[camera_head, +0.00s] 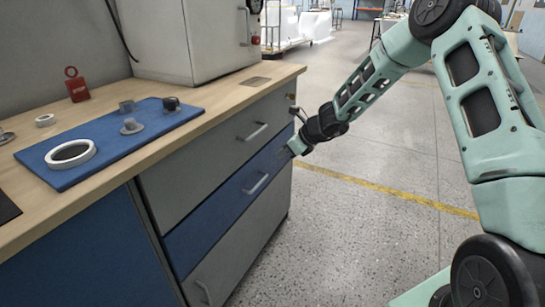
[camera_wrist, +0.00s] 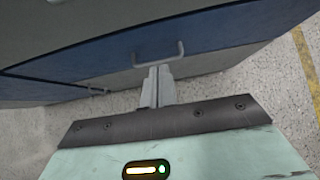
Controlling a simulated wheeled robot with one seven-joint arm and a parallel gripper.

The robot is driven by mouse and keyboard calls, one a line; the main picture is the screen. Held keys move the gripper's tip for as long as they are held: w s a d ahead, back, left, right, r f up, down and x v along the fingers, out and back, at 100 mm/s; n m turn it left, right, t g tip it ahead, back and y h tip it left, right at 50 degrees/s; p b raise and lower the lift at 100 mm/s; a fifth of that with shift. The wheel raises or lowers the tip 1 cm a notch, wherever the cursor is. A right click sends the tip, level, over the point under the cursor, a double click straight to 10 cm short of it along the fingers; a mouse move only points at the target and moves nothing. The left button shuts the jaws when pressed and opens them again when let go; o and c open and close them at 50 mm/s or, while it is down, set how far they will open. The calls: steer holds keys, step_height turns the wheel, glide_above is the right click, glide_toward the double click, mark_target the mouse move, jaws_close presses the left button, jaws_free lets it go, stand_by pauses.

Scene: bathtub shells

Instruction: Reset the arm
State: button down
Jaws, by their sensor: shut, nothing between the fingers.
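My arm reaches in from the right in the head view, bent at its elbow. My gripper (camera_head: 287,153) is low beside the drawer cabinet, close to the right end of its front. In the wrist view my gripper (camera_wrist: 158,70) shows its two fingers together, with nothing seen between them. The fingertips appear near a handle (camera_wrist: 158,53) on a blue drawer. I cannot tell whether they touch it.
The cabinet has grey drawers (camera_head: 200,165) and a blue drawer (camera_head: 215,215), all closed. On its wooden top (camera_head: 225,100) lie a blue mat (camera_head: 115,142) with a white ring (camera_head: 85,160) and small grey parts, a red tag (camera_head: 77,88) and a grey box (camera_head: 195,40). Open floor (camera_head: 340,220) lies to the right.

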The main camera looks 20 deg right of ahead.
steer(key=s+a+r+n+g, duration=0.2)
steer(key=s+a+r+n, duration=0.1)
steer(key=s+a+n, duration=0.35)
steer(key=s+a+r+n+g+y, duration=0.1)
steer(key=s+a+r+n, duration=0.35)
steer(key=s+a, duration=0.2)
steer(key=s+a+r+n+g, duration=0.2)
steer(key=s+a+n, duration=0.4)
steer(key=a, duration=0.1)
steer(key=s+d+r+n+g+h, duration=0.1)
steer(key=s+r+n+h, duration=0.15)
steer(key=s+n, duration=0.85)
steer(key=s+d+r+n+g+h, duration=0.1)
steer(key=s+n+h, duration=0.3)
steer(key=s+n, duration=0.7)
step_height(320, 180, up, 17)
steer(key=s+m+p, duration=0.2)
steer(key=m+p, duration=0.1)
steer(key=p, duration=1.4)
steer(key=shift+s+p, duration=0.25)
steer(key=shift+p, duration=0.1)
